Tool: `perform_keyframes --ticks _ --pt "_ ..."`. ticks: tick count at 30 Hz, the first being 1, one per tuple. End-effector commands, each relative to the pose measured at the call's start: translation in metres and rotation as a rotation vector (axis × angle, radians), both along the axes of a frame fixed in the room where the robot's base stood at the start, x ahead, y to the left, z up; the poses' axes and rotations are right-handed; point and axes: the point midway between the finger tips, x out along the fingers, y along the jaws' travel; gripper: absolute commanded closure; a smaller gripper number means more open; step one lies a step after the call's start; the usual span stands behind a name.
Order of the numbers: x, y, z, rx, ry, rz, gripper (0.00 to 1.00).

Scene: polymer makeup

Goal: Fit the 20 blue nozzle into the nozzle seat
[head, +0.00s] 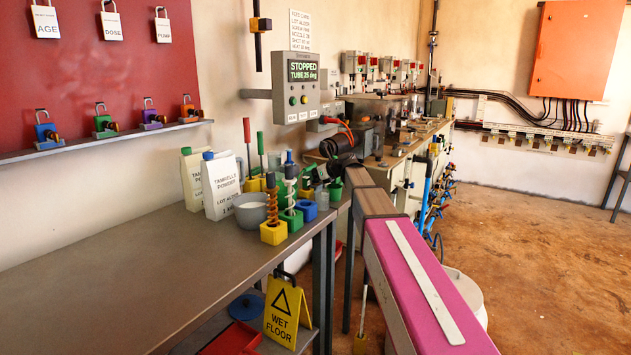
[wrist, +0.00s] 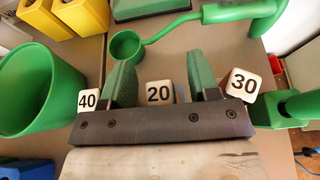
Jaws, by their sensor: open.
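In the wrist view my gripper (wrist: 158,62) is open, with its two green fingers apart. A pale block marked 20 (wrist: 160,93) shows between the fingers, close to the dark palm bar; I cannot tell whether they touch it. Similar blocks marked 40 (wrist: 88,100) and 30 (wrist: 243,85) show outside the left and right fingers. I cannot make out the nozzle seat for certain in either view.
In the wrist view a large green cup (wrist: 38,90) stands close at left.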

Motion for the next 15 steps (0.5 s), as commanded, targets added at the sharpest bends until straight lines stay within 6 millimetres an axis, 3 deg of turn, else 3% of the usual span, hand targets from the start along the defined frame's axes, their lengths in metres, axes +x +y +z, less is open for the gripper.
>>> perform_keyframes --ticks 7,8,12,15 --pt "0.0016 0.0030 -0.0015 0.000 0.000 -0.001 0.45" --pt "0.0016 0.0030 -0.0015 0.000 0.000 -0.001 0.51" --pt "0.0015 0.0029 -0.0016 0.000 0.000 -0.001 0.97" --pt "0.0015 0.0028 -0.0015 0.000 0.000 -0.001 0.99"
